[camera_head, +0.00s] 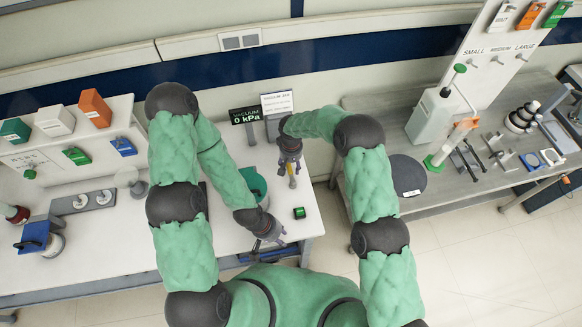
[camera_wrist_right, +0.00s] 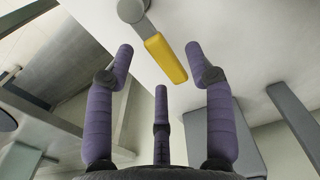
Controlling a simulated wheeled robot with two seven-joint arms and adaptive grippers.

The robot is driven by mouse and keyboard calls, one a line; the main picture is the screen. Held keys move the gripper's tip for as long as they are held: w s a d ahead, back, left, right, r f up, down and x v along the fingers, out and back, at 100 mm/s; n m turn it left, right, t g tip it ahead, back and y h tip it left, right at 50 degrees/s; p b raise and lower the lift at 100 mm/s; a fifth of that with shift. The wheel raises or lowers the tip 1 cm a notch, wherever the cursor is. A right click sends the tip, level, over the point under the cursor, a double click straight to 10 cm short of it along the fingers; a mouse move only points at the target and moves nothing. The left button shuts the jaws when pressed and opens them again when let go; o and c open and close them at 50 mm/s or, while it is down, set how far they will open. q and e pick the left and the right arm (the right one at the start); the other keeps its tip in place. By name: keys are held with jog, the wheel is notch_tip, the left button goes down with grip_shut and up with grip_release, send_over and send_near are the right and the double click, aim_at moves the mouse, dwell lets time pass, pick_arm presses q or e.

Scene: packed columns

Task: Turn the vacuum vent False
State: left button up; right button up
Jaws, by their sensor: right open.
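The yellow vent handle (camera_wrist_right: 166,59) is attached to a grey round pivot (camera_wrist_right: 131,10) in the right wrist view. It slants down and right from the pivot. In the head view a bit of yellow handle (camera_head: 292,182) shows just below my right gripper (camera_head: 290,168). My right gripper is open, its purple fingers spread on either side of the handle in the wrist view; I cannot tell if they touch it. My left gripper (camera_head: 275,238) is low, over the front edge of the white table, and its finger opening is too small to tell.
A black display (camera_head: 245,116) reads VACUUM 0 kPa, with a white sign (camera_head: 277,102) beside it. A green container (camera_head: 253,184) and small green block (camera_head: 299,212) are on the white table (camera_head: 305,228). The grey bench (camera_head: 440,200) at right carries a column and metal parts.

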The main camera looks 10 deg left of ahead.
jog(key=shift+f, duration=0.65)
grip_shut()
jog(key=shift+w, duration=0.1)
